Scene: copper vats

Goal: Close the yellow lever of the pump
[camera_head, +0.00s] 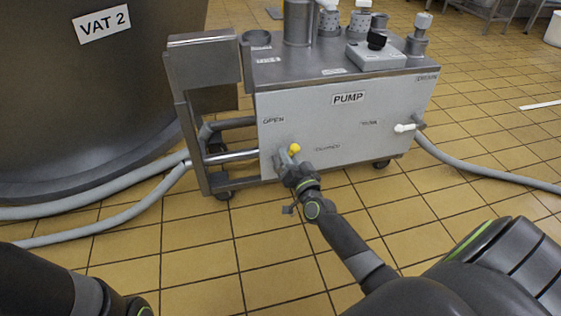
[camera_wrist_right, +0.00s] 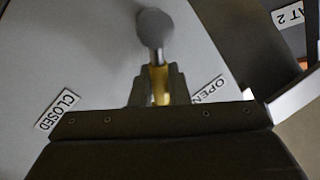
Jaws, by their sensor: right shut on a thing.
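The pump (camera_head: 345,115) is a grey metal box on a wheeled cart. Its yellow lever (camera_head: 294,148) shows as a small yellow spot low on the left of the front panel. My right gripper (camera_head: 287,158) is at the lever, its fingers on either side of it. In the right wrist view the yellow lever (camera_wrist_right: 160,78) runs from a grey round pivot (camera_wrist_right: 154,27) down between the fingers of my right gripper (camera_wrist_right: 157,92), which is shut on it. The lever lies between the CLOSED label (camera_wrist_right: 57,109) and the OPEN label (camera_wrist_right: 208,90). My left gripper is out of view.
A white-handled valve (camera_head: 405,128) is at the panel's right, with a grey hose (camera_head: 480,172) leaving it. More hoses (camera_head: 110,203) run left past the large vat (camera_head: 90,100). The tiled floor (camera_head: 200,255) in front of the pump is mostly clear.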

